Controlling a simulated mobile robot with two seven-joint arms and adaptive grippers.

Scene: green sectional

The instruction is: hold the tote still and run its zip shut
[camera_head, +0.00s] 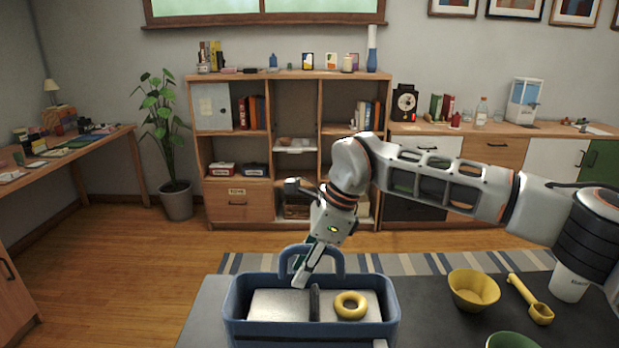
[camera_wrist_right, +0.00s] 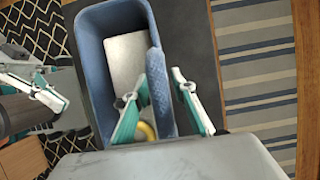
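The blue tote (camera_head: 232,312) stands on the dark table, its looped handle (camera_head: 340,264) upright at the far side. In it are a pale block (camera_head: 278,304), a dark divider and a yellow ring (camera_head: 350,305); the ring is mostly hidden in the wrist view (camera_wrist_right: 147,131). I make out no zip. My right gripper (camera_head: 303,270) points down at the far handle. In the wrist view its fingers (camera_wrist_right: 160,105) are apart, with the blue handle (camera_wrist_right: 157,85) between them. My left gripper (camera_wrist_right: 45,88) shows at the tote's near side in the wrist view; its opening is unclear.
A yellow bowl (camera_head: 473,289), a yellow scoop (camera_head: 532,300) and a green bowl (camera_head: 511,340) lie right of the tote. Bare dark tabletop (camera_head: 425,315) lies between. A striped rug (camera_head: 410,263) and shelves are beyond.

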